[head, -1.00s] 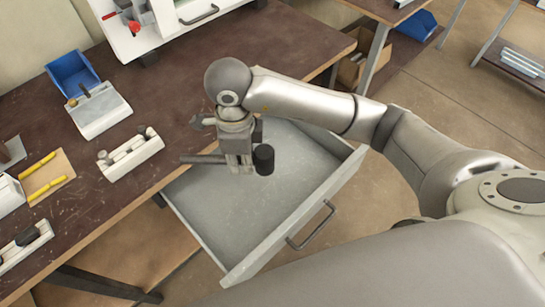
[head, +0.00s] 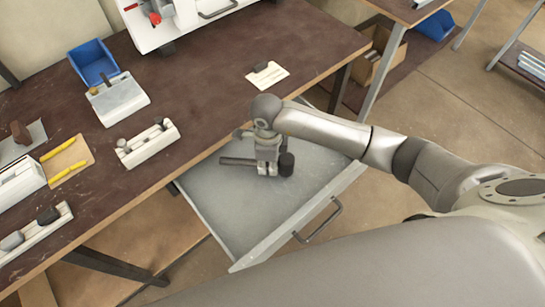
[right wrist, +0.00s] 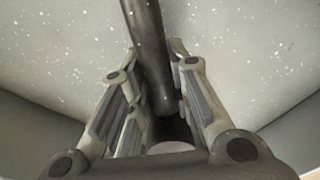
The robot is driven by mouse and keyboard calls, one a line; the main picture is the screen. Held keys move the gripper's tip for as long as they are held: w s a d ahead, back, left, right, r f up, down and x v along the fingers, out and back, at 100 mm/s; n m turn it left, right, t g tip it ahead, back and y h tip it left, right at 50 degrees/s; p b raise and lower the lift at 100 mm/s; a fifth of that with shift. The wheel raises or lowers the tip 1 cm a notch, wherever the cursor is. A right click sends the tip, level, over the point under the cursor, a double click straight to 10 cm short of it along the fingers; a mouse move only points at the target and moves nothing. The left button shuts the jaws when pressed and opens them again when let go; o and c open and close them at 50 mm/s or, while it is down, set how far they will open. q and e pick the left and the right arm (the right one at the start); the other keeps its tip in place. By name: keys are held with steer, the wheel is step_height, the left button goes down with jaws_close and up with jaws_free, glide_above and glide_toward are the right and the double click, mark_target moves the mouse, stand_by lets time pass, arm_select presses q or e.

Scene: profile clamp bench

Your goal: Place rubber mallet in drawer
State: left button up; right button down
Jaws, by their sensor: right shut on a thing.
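The rubber mallet has a black cylindrical head (head: 287,165) and a dark handle (head: 236,161). It lies roughly level inside the outline of the open grey drawer (head: 243,218), under the bench top's front edge. My right gripper (head: 267,168) points down over the drawer and is shut on the mallet, between the head and the handle's free end. In the right wrist view the mallet's handle (right wrist: 148,45) runs between the fingers (right wrist: 160,85), with the speckled drawer floor (right wrist: 235,50) behind. Whether the mallet touches the floor I cannot tell. My left gripper is not in view.
The brown bench top (head: 215,95) holds a blue bin (head: 93,62), white fixtures (head: 148,143), yellow-handled tools (head: 68,172) and a white card with a dark block (head: 267,75). The drawer's walls and front handle (head: 318,220) border the gripper. The drawer floor looks otherwise empty.

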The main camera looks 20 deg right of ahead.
steer(key=shift+w+d+r, duration=0.1)
steer(key=shift+w+d, duration=0.45)
steer(key=shift+d, duration=0.2)
steer(key=shift+w+d+f+p, duration=0.15)
steer(key=shift+f+p, duration=0.1)
steer(key=shift+p, duration=0.15)
steer(key=shift+f, duration=0.45)
steer(key=shift+f, duration=0.1)
steer(key=c, duration=1.3)
jaws_free()
steer(key=shift+c, duration=0.2)
step_height(320, 180, up, 12)
steer(key=b, duration=0.1)
